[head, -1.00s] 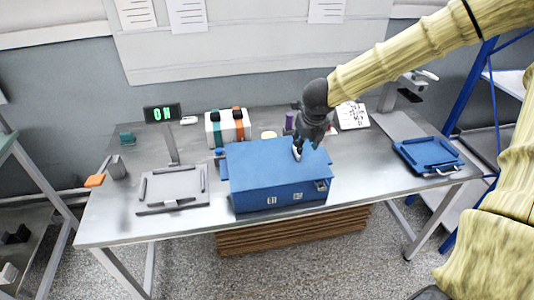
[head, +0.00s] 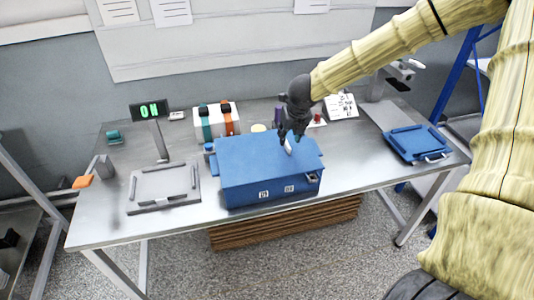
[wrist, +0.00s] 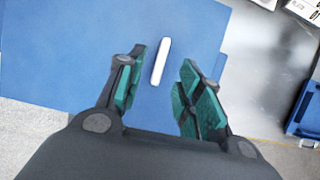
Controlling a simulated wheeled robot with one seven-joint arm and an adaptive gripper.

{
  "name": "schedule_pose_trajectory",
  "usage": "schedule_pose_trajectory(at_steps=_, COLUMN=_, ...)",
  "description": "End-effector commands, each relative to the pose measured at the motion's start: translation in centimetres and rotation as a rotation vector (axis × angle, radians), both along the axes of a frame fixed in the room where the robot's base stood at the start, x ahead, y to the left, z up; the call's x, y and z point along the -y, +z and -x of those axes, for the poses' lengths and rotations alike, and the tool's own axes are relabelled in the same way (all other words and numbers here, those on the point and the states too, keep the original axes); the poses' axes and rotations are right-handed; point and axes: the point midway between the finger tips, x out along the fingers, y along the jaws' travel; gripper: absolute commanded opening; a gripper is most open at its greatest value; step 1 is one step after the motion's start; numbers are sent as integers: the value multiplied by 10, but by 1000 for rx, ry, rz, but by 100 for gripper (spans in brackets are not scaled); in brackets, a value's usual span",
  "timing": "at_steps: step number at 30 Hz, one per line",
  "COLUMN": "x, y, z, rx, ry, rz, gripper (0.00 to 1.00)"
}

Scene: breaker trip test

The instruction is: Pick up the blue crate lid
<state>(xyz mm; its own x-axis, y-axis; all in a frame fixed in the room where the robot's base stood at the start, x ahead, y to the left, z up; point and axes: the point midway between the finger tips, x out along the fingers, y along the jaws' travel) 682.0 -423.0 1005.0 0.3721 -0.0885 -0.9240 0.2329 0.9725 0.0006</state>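The blue crate lid (head: 255,160) lies flat on top of the blue crate (head: 275,196) in the middle of the table. A short white handle (head: 288,146) stands on the lid, right of its middle. My gripper (head: 290,136) is over the lid at the handle and points down. In the wrist view the lid (wrist: 60,70) fills much of the picture. The white handle (wrist: 160,62) shows between the two teal-padded fingers of my gripper (wrist: 164,72), with a gap on each side. The fingers are open and hold nothing.
A grey tray-like plate (head: 163,190) lies left of the crate. A blue tray (head: 417,144) lies at the right. Behind the crate stand a white box with teal and orange bands (head: 217,121) and a lit display (head: 150,110). The table's front strip is bare.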

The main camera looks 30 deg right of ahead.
Motion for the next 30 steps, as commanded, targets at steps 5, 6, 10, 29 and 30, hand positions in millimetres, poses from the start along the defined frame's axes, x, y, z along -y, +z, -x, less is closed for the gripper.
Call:
schedule_pose_trajectory(at_steps=5, x=2, y=-9, z=-2, rx=-3, ry=-1, rz=0, gripper=36)
schedule_pose_trajectory(at_steps=6, x=2, y=-12, z=-3, rx=-3, ry=0, rz=0, gripper=36)
schedule_pose_trajectory(at_steps=10, x=4, y=-22, z=-7, rx=-2, ry=-1, rz=0, gripper=36)
schedule_pose_trajectory(at_steps=29, x=7, y=-48, z=-17, rx=0, ry=-1, rz=1, gripper=36)
schedule_pose_trajectory(at_steps=30, x=7, y=-48, z=-17, rx=0, ry=-1, rz=1, gripper=36)
